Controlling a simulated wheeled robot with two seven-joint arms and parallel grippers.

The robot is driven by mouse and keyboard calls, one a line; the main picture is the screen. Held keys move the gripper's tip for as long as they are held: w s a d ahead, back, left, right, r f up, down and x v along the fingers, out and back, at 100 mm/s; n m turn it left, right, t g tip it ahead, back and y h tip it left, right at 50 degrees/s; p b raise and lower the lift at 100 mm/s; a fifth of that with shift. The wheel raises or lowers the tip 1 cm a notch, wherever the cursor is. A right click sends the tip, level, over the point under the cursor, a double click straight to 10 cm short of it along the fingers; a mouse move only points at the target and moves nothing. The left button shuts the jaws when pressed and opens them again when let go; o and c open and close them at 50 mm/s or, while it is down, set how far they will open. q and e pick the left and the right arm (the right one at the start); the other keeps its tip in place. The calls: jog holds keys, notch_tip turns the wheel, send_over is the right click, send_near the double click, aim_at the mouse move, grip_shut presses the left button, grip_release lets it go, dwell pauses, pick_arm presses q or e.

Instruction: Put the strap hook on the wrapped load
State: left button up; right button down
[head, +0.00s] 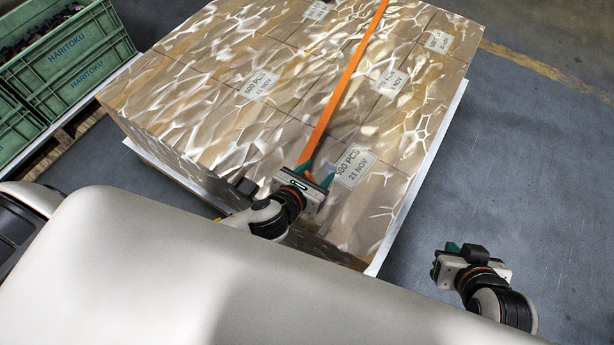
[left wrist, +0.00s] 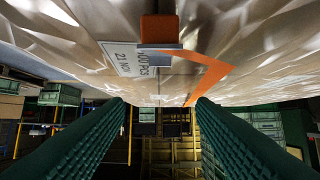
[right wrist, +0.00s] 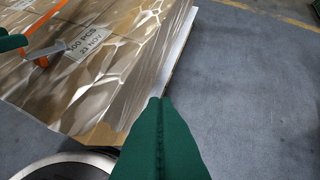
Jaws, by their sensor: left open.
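The wrapped load (head: 215,105) is a film-covered stack of cartons on a white-edged base. An orange strap (head: 345,80) runs across its top toward the near edge. The grey strap hook (right wrist: 47,51) is at the strap's near end, beside a printed label; it also shows in the left wrist view (left wrist: 160,47). I cannot tell if it touches the load. My left gripper (head: 317,174) is open at the strap's near end, its green fingers wide apart with nothing gripped between them. My right gripper (right wrist: 158,100) is shut and empty, off the load's near right corner.
Green crates (head: 65,60) stand on a wooden pallet at the left. Grey floor (head: 530,150) is clear right of the load, with a yellow line (head: 545,68) at the far right. Shelving (left wrist: 165,150) shows in the left wrist view.

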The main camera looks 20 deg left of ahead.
pick_arm(q)
jog(key=s+a+r+m+g, duration=0.1)
jog(key=s+m, duration=0.3)
jog(key=m, duration=0.8)
jog(key=s+a+r+m+g+y, duration=0.1)
jog(key=s+a+m+g, duration=0.3)
jog(key=m, duration=0.8)
jog(key=s+a+r+m+g+y, duration=0.1)
jog(key=s+a+r+m+g, duration=0.1)
jog(key=s+m, duration=0.4)
jog(key=shift+s+a+m+g+p, duration=0.2)
jog(key=shift+a+m+g+p, duration=0.25)
jog(key=shift+m, duration=2.45)
pick_arm(e)
jog(key=shift+s+d+f+g+h, duration=0.15)
jog(key=shift+s+d+f+g, duration=0.15)
jog(key=shift+s+g, duration=0.4)
jog(key=shift+s+d+f+g+h, duration=0.1)
jog(key=shift+s+d+f+g, duration=0.3)
jog(key=shift+s, duration=0.65)
jog(key=shift+s+d+f+g+h, duration=0.2)
jog(key=shift+s+g, duration=0.4)
jog(key=shift+s, duration=0.25)
